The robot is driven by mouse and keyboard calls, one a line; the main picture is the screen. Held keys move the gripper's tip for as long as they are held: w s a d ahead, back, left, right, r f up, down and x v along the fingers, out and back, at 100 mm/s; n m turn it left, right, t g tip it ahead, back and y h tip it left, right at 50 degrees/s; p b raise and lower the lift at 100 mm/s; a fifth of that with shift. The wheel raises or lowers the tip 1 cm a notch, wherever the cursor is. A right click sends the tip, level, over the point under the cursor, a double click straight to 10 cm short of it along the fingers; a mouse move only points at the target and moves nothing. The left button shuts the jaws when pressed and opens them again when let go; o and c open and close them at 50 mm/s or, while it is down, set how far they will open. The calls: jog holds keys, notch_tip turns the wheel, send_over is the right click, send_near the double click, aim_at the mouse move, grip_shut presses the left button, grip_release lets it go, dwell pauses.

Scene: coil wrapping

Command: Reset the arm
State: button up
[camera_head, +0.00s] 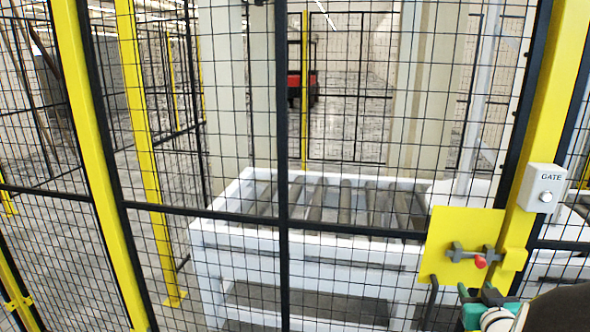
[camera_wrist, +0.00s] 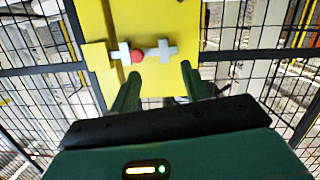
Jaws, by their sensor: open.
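My gripper (camera_wrist: 158,80) is in the wrist view, with its two green fingers spread apart and nothing between them. Beyond the fingertips is a yellow latch plate (camera_wrist: 180,25) with a grey bolt (camera_wrist: 165,50) and a red knob (camera_wrist: 137,56). In the head view the same yellow plate (camera_head: 450,225) is on the gate at the right, with the red knob (camera_head: 480,262) low on it. Part of my arm shows at the lower right corner of the head view.
A black mesh fence with yellow posts (camera_head: 97,150) stands in front of me. A GATE button box (camera_head: 543,188) is on the right post. Behind the mesh is a white roller conveyor (camera_head: 300,240). A red and black vehicle (camera_head: 302,85) is far back.

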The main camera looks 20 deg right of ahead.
jog(key=w+a+r+n+g+y, duration=0.1)
jog(key=w+a+r+g, duration=0.15)
jog(key=a, duration=0.75)
jog(key=w+a+r+n+g+y, duration=0.15)
jog(key=w+a, duration=0.25)
jog(key=a, duration=0.6)
jog(key=s+a+n+g+y, duration=0.1)
jog(key=s+a+y, duration=0.2)
jog(key=a, duration=0.8)
jog(key=s+a+n+g+y, duration=0.1)
jog(key=s+a+g+y, duration=0.1)
jog(key=s+a, duration=0.5)
jog(key=a+y, duration=0.1)
jog(key=a, duration=0.3)
jog(key=shift+s+g, duration=0.2)
jog(key=shift+g, duration=0.1)
jog(key=shift+n, duration=0.25)
jog(key=shift+c, duration=1.1)
jog(key=shift+d, duration=0.15)
